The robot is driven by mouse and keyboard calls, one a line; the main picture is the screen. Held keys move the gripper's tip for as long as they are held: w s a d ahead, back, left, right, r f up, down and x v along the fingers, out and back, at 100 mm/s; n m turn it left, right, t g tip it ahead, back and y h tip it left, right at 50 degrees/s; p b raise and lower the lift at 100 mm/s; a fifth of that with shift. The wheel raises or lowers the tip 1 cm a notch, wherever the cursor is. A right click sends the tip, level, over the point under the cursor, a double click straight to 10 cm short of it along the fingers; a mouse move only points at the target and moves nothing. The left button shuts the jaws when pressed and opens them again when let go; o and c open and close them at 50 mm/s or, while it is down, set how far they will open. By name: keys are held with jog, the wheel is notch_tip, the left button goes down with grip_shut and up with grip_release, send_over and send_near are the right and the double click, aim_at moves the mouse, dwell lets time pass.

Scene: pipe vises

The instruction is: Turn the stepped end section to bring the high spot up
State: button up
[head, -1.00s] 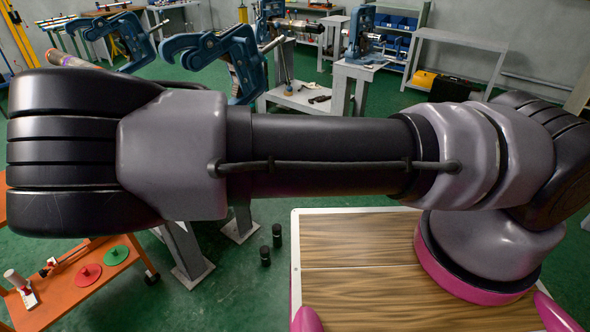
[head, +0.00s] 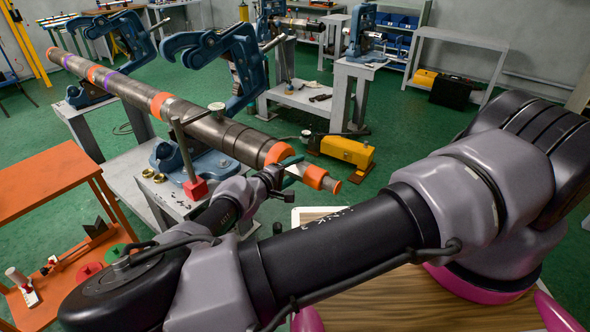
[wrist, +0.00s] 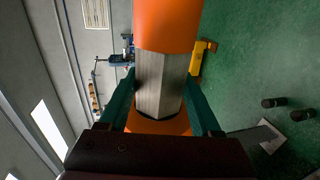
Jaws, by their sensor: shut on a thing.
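A long grey pipe (head: 205,124) with orange and purple bands lies across blue vises. Its stepped end section (head: 331,185) has orange collars and a thin grey tip, near the middle of the head view. In the wrist view a bare faceted grey length of the end section (wrist: 160,85) shows between two orange parts. My gripper (head: 290,170) has its green fingers on either side of this length and is shut on it. It also shows in the wrist view (wrist: 162,105). The high spot cannot be made out.
A post on a red base (head: 195,188) stands close beside the pipe, with a round dial-like disc (head: 217,107) near it. Blue vise frames (head: 215,50) rise over the pipe. A yellow tool (head: 347,150) is behind the end. An orange bench (head: 45,180) is at left.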

jog(key=shift+d, duration=0.1)
jog(key=o, duration=1.4)
jog(key=v, duration=1)
jog(key=shift+s+a, duration=0.25)
jog(key=shift+s, duration=0.05)
